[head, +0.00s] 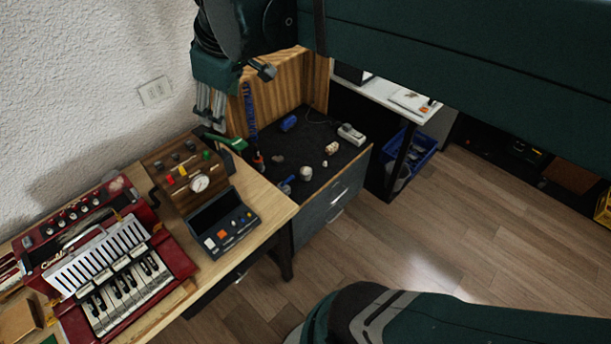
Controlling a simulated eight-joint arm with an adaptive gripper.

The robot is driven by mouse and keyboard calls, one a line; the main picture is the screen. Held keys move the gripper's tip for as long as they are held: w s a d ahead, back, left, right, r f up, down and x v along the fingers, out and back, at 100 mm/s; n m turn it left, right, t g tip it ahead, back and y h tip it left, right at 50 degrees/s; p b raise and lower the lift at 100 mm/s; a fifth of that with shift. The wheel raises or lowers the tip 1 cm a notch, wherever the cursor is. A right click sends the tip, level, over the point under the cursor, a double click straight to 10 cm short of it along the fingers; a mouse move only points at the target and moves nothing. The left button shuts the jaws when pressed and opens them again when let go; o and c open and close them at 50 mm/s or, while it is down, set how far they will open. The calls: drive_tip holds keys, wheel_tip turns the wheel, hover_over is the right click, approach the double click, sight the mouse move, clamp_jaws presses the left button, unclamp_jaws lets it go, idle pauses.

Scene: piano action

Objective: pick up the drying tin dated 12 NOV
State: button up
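No date "12 NOV" is legible at this size, so I cannot tell which thing is the drying tin. Small items lie on the black-topped cabinet (306,200). They include a pale round item (306,173), a cream item (332,148), a greyish item (278,158) and a dark blue-grey round item (286,185). My gripper (211,118) hangs fingers down at the upper left, in front of the wall and behind the wooden gauge box. It appears apart from the small items. Its grey fingers show, but their opening is unclear, and I see nothing held.
A red accordion (165,250), the gauge box (200,184) and a dark button console (222,222) crowd the wooden bench. A blue item (288,123) and a white device (351,134) lie on the cabinet. A wooden panel (315,80) stands behind.

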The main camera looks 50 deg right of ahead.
drive_tip(key=w+d+r+n+g+b, duration=0.1)
drive_tip(key=w+d+n, duration=0.2)
drive_tip(key=w+d, duration=0.35)
drive_tip(key=n+g+y+b, duration=0.1)
drive_tip(key=n+g+b, duration=0.35)
drive_tip(key=n, duration=0.55)
hover_over(306, 171)
wheel_tip(306, 171, down, 6)
wheel_tip(306, 171, down, 56)
drive_tip(key=shift+w+r+b, duration=0.1)
drive_tip(key=shift+w+b, duration=0.05)
drive_tip(key=shift+b, duration=0.2)
drive_tip(key=shift+f+b, duration=0.3)
drive_tip(key=shift+f, duration=0.95)
